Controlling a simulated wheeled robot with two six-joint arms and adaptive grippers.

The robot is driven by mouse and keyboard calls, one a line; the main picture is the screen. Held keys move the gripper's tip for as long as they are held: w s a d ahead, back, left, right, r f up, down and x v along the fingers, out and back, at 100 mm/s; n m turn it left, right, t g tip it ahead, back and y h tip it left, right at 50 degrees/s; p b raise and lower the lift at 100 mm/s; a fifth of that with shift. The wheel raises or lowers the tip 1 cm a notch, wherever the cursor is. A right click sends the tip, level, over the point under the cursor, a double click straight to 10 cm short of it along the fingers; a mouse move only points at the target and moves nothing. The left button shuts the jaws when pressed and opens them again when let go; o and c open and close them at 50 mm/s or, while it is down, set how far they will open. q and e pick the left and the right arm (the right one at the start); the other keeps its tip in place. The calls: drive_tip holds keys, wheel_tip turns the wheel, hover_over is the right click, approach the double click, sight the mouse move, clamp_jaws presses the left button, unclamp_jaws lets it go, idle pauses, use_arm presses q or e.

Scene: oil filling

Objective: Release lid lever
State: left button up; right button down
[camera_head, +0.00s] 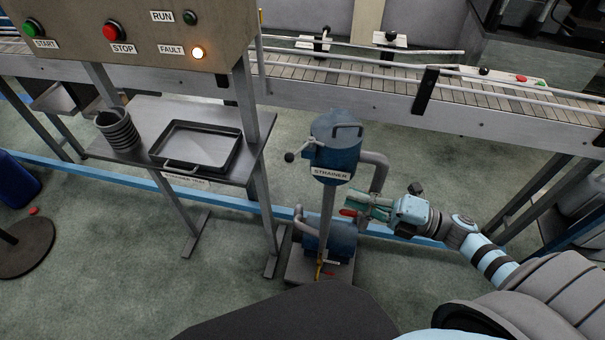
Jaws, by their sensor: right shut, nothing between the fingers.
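The blue strainer (336,160) stands upright in the middle of the head view, with a round lid (330,122) and a handle on top. A lever (298,151) with a dark ball end sticks out to the left from just below the lid. My right gripper (362,206) is shut and empty, low and to the right of the strainer body, apart from the lever. Its fingertips are close to a red handle (348,213); I cannot tell whether they touch it. My left gripper is not in view.
A grey pipe (381,170) bends down between the strainer and my right arm. A blue pump (327,243) sits on the base below. A conveyor (400,84) runs behind. The fault lamp (198,53) glows.

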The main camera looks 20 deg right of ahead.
drive_tip(key=w+a+r+n+y+p, duration=0.1)
drive_tip(key=w+a+r+p, duration=0.1)
drive_tip(key=w+a, duration=0.6)
drive_tip(key=shift+w+a+r+g, duration=0.35)
drive_tip(key=shift+a+r+g, duration=0.05)
drive_tip(key=shift+a, duration=0.05)
